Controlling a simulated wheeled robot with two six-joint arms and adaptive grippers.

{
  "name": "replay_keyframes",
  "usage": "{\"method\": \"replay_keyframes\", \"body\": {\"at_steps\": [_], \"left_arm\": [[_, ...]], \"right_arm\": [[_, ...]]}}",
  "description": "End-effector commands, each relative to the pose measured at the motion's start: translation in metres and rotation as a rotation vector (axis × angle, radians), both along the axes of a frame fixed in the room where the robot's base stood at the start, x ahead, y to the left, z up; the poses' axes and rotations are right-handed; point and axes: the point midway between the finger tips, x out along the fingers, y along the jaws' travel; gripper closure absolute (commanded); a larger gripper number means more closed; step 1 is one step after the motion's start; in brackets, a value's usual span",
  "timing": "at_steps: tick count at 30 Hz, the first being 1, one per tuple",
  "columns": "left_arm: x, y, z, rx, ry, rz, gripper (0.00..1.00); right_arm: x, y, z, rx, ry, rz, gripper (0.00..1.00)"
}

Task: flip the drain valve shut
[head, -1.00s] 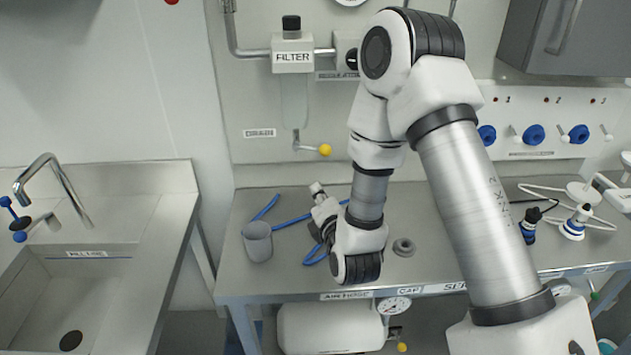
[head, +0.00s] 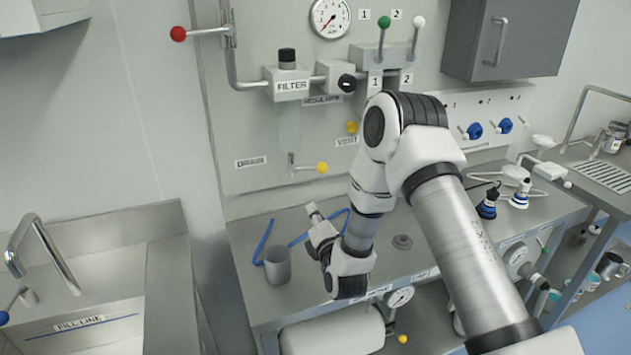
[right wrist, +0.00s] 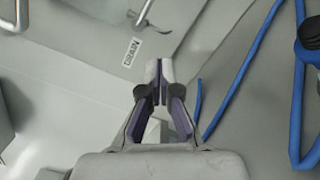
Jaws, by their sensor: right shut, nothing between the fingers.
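The lever points sideways to the right, about level. The drain label (head: 251,162) is on the wall to its left; it also shows in the right wrist view (right wrist: 131,52). My right gripper (head: 312,210) is below the valve and apart from it, above the bench, pointing up and towards the wall. In the right wrist view its fingertips (right wrist: 160,75) are together with nothing between them. My left gripper is out of view.
A grey cup (head: 277,266) and a blue hose (head: 263,240) are on the bench near my right gripper. A yellow vent knob (head: 352,127) is above and right of the drain valve. A sink (head: 95,330) is at left. The wall around the drain label is clear.

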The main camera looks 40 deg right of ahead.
Motion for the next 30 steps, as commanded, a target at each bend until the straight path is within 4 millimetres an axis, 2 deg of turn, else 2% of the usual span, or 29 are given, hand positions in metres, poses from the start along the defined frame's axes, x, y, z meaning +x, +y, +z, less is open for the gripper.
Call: {"method": "replay_keyframes", "body": {"at_steps": [14,16,21,30], "left_arm": [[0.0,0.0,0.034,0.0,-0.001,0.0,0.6],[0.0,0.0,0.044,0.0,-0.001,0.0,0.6],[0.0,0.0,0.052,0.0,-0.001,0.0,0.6],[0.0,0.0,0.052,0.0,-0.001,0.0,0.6]], "right_arm": [[0.091,-0.029,0.009,-0.002,-0.002,0.0,1.0],[0.087,-0.044,0.019,0.002,-0.001,-0.005,1.0],[0.086,-0.059,0.026,0.001,0.0,-0.001,1.0],[0.086,-0.062,0.025,0.0,-0.001,0.001,1.0]]}}
